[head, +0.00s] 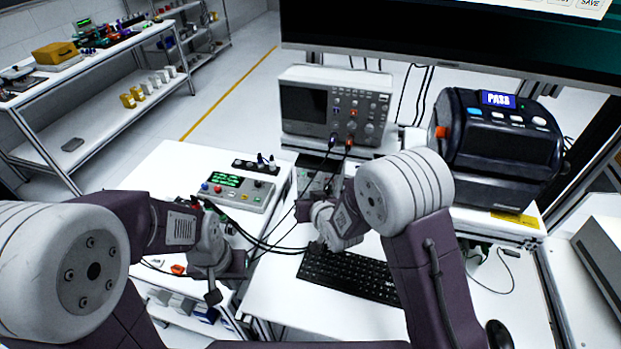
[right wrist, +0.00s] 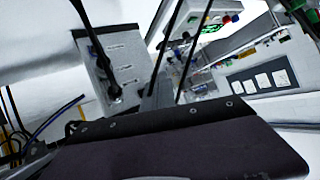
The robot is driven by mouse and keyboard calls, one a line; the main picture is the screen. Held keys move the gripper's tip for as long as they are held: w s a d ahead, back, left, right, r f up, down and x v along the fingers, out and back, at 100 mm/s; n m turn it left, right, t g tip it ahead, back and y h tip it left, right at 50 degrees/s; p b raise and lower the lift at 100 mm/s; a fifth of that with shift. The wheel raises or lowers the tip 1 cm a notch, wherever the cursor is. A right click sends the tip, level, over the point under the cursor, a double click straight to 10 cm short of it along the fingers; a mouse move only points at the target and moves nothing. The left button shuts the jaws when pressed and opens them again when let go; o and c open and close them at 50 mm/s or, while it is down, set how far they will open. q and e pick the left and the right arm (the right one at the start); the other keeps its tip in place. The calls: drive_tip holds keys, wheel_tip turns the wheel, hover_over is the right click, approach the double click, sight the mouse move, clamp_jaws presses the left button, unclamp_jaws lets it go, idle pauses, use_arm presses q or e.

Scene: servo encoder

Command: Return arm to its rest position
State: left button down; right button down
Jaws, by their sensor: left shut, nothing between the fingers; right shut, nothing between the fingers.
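Both of my arms reach in over the workbench in the head view. My left gripper (head: 213,292) hangs at the left over the bench edge, pointing down, shut and empty. My right gripper (head: 304,212) is near the middle, above the far edge of the keyboard, with its arm bent at the elbow; it is shut with nothing in it. Its fingertips are small and partly lost among dark cables. In the right wrist view a dark purple part of mine fills the bottom, and a grey box with sockets and plugged cables (right wrist: 120,65) stands beyond it.
A tester with a green display (head: 236,190) stands left of the right gripper. An oscilloscope (head: 304,102) and a dark machine reading PASS (head: 490,150) stand behind. A black keyboard (head: 352,277) lies in front. Loose cables cross the middle. White bench is bare around (head: 285,305).

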drive_tip(key=shift+s, duration=0.3)
drive_tip(key=s+d+f+m+g+h, duration=0.15)
drive_tip(key=s+d+g+h, duration=0.3)
drive_tip(key=s+d, duration=0.75)
drive_tip(key=s+d+g, duration=0.5)
drive_tip(key=s+d, duration=0.2)
drive_tip(key=s, duration=0.4)
drive_tip(key=shift+s+d+g, duration=0.2)
drive_tip(key=shift+s+g, duration=0.15)
drive_tip(key=shift+s, duration=0.05)
drive_tip(key=shift+f+m, duration=0.1)
drive_tip(key=shift+m, duration=0.15)
drive_tip(key=shift+d, duration=0.1)
